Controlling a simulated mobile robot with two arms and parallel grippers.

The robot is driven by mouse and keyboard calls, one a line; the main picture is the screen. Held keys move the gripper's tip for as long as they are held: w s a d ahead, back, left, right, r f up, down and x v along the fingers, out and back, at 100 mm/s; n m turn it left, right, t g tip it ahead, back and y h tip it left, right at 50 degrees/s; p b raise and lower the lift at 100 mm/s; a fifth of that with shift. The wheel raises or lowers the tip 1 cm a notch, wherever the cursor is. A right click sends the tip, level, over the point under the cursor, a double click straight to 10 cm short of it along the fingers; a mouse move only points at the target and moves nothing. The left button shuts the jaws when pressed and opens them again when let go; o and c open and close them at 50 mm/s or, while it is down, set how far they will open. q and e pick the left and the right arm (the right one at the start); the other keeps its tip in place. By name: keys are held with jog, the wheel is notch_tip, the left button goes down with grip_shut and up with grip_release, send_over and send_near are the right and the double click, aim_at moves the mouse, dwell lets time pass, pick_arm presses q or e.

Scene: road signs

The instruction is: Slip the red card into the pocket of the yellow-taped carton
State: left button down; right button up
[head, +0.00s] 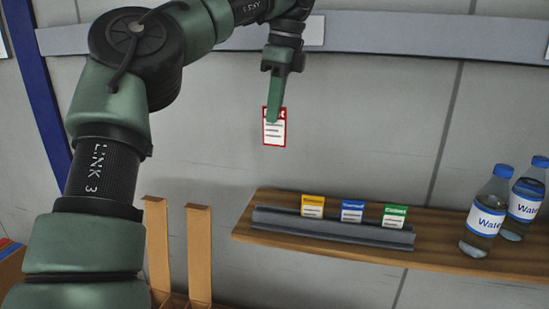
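My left gripper (273,118) is shut on the red card (274,134), which has a red border and a white printed face. It holds the card by its upper part, upright, in the air above the left end of the shelf and in front of the wall. The finger covers part of the card's red heading. I see no yellow-taped carton or pocket in this view. My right gripper is not in view.
A wooden shelf (470,256) bears a grey card rack (330,230) with a yellow card (313,206), a blue card (352,211) and a green card (394,216). Two water bottles (484,215) (526,199) stand at right. Brown uprights (200,250) rise at lower left.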

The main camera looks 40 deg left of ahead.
aim_at(274, 138)
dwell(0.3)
pick_arm(q)
jog(key=shift+f+b, duration=0.3)
jog(key=shift+f, duration=0.1)
notch_tip(274, 138, down, 6)
jog(key=shift+s+r+b, duration=0.1)
jog(key=shift+b, duration=1.15)
notch_tip(274, 138, down, 13)
jog(key=shift+r+p, duration=0.1)
jog(key=shift+p, duration=1.15)
